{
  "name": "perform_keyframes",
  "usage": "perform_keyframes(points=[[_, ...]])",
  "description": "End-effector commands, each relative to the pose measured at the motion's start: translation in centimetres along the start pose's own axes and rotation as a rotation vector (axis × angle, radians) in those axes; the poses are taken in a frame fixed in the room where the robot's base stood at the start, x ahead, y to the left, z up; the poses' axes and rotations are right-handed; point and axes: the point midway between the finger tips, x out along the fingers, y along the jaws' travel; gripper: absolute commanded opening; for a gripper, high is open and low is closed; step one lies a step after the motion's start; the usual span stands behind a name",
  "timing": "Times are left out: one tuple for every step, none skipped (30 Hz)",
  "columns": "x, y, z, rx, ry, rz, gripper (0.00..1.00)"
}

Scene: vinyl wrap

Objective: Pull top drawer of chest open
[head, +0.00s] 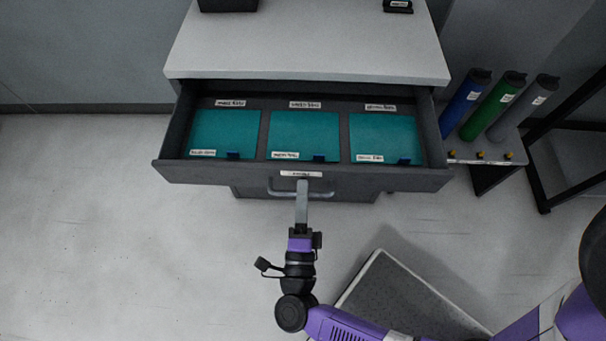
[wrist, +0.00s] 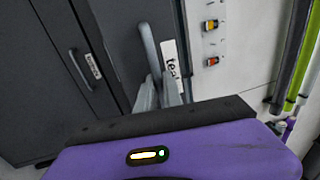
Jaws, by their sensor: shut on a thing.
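The dark grey chest's top drawer (head: 212,173) is pulled well out in the head view, showing three teal-floored compartments. Its bar handle (head: 327,194) sits below a white label on the front, and it also shows in the wrist view (wrist: 149,48). My gripper (head: 302,188) is shut on the handle near its middle, in front of the drawer. In the wrist view, the gripper fingers (wrist: 160,93) close around the bar, beside the white label. The exact finger contact is partly hidden.
A lower drawer handle (wrist: 82,69) shows in the wrist view. The chest's light top (head: 305,45) carries dark objects at its back edge. Blue, green and grey rolls (head: 495,105) stand on a low stand at right. Floor at left (head: 90,220) is clear.

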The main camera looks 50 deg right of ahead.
Motion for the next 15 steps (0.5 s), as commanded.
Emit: perform_keyframes(points=[[-0.23, 0.09, 0.02, 0.000, -0.002, 0.003, 0.00], [-0.29, 0.07, 0.03, 0.000, -0.002, 0.003, 0.00], [-0.35, 0.05, 0.03, 0.000, -0.002, 0.003, 0.00], [-0.37, 0.03, 0.03, 0.000, -0.002, 0.003, 0.00], [-0.38, 0.03, 0.03, 0.000, -0.002, 0.003, 0.00], [-0.38, 0.02, 0.03, 0.000, -0.002, 0.003, 0.00], [-0.37, 0.02, 0.04, 0.000, -0.002, 0.003, 0.00], [-0.37, 0.02, 0.04, 0.000, -0.002, 0.003, 0.00], [-0.36, 0.02, 0.04, 0.000, -0.002, 0.003, 0.00], [-0.36, 0.02, 0.04, 0.000, -0.002, 0.003, 0.00], [-0.36, 0.02, 0.04, 0.000, -0.002, 0.002, 0.00], [-0.35, 0.02, 0.05, 0.000, -0.002, 0.002, 0.00], [-0.35, 0.03, 0.05, 0.000, -0.002, 0.003, 0.15], [-0.35, 0.02, 0.05, 0.000, -0.002, 0.002, 0.20], [-0.34, 0.02, 0.05, 0.000, -0.002, 0.002, 0.20]])
